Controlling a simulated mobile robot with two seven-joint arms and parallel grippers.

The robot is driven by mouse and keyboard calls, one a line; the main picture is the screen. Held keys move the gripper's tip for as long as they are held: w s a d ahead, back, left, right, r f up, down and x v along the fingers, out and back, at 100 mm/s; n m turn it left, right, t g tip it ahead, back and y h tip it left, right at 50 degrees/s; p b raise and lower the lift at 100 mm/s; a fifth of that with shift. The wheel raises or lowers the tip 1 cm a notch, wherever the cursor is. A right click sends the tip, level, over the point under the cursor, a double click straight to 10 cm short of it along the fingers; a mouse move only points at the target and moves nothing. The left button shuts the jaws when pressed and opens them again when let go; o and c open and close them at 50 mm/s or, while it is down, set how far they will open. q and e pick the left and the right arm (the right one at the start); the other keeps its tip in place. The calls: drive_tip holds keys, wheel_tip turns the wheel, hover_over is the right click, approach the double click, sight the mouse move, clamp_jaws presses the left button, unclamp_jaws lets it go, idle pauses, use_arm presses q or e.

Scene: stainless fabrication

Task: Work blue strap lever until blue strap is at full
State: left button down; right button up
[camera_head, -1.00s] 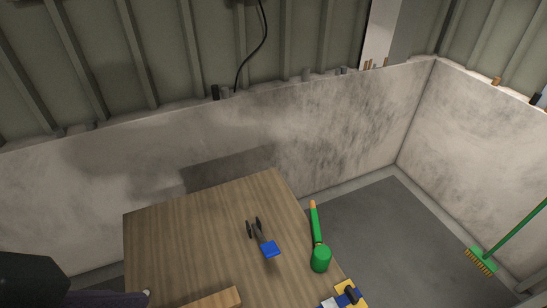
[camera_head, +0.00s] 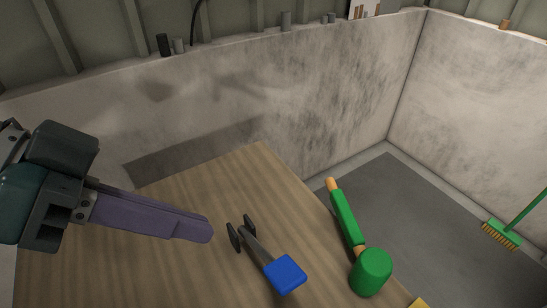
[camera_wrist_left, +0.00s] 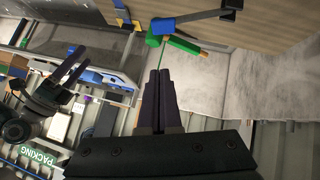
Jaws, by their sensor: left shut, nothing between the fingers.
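The blue strap lever has a blue block (camera_head: 284,274) on a grey arm, with dark upright brackets (camera_head: 241,232) at its far end on the wooden table. In the left wrist view the blue block (camera_wrist_left: 162,26) is near the top. My left gripper (camera_head: 207,232) has purple fingers, shut and empty. In the head view it points at the brackets from the left, with a small gap in the picture; its height above the table is hard to judge. My right gripper (camera_wrist_left: 70,75) shows at the left of the wrist view, its fingers apart and empty. No separate strap is visible.
A green mallet-like tool (camera_head: 371,272) lies at the table's right side. A yellow item (camera_head: 419,303) is cut off at the bottom edge. A green broom (camera_head: 503,234) stands on the floor at right. The wooden table (camera_head: 190,190) is bare behind the lever.

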use_arm(q)
drive_tip(key=shift+w+a+f, duration=0.1)
drive_tip(key=shift+w+f, duration=0.1)
use_arm(e)
drive_tip(key=shift+f, duration=0.25)
use_arm(q)
approach(293, 269)
drive_tip(key=w+d, duration=0.2)
drive_tip(key=d, duration=0.1)
drive_tip(key=f, duration=0.1)
drive_tip(key=d+f, duration=0.1)
drive_tip(key=f, duration=0.1)
drive_tip(key=shift+s+f, duration=0.1)
drive_tip(key=shift+s, duration=0.15)
drive_tip(key=shift+s+f, duration=0.1)
drive_tip(key=shift+f, duration=0.35)
use_arm(e)
drive_tip(key=shift+f, duration=0.2)
